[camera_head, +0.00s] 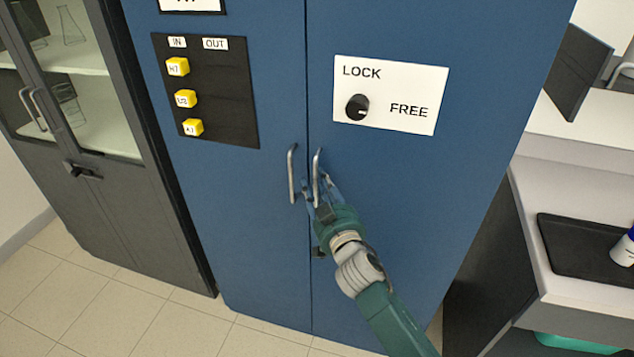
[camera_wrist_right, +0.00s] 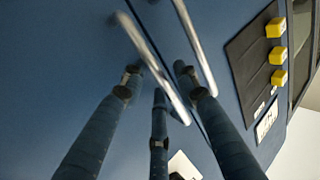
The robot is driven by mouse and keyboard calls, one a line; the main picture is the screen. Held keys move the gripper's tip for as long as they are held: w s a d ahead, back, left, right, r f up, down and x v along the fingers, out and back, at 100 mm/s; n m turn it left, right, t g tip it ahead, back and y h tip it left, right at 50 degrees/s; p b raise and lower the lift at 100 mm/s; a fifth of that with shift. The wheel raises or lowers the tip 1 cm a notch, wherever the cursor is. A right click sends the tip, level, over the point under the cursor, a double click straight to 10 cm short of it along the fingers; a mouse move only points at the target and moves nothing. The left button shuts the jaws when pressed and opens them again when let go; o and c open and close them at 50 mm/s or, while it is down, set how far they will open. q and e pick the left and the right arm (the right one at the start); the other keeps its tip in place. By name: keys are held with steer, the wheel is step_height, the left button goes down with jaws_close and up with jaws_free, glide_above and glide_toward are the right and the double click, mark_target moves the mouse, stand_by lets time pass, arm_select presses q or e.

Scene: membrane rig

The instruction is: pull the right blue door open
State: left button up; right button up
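The right blue door (camera_head: 420,190) looks closed, its edge along the seam with the left blue door (camera_head: 240,200). Its upright metal handle (camera_head: 317,178) stands beside the left door's handle (camera_head: 291,174). My right gripper (camera_head: 322,190) is at the right door's handle. In the right wrist view its fingers (camera_wrist_right: 158,78) are spread, and the right door's handle (camera_wrist_right: 150,60) runs between them. The left door's handle (camera_wrist_right: 197,45) passes close by the right-hand finger there. I cannot tell whether any finger touches a handle. My left gripper is not in view.
A white panel (camera_head: 390,80) marked LOCK and FREE carries a black knob (camera_head: 357,107), its white mark toward FREE. The left door has a black panel (camera_head: 225,95) with yellow buttons. A grey glass-door cabinet (camera_head: 120,200) stands left, a counter (camera_head: 530,220) right. Floor in front looks clear.

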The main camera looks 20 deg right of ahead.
steer(key=shift+w, duration=0.2)
steer(key=shift+c, duration=0.3)
jaws_close()
steer(key=shift+s, duration=0.1)
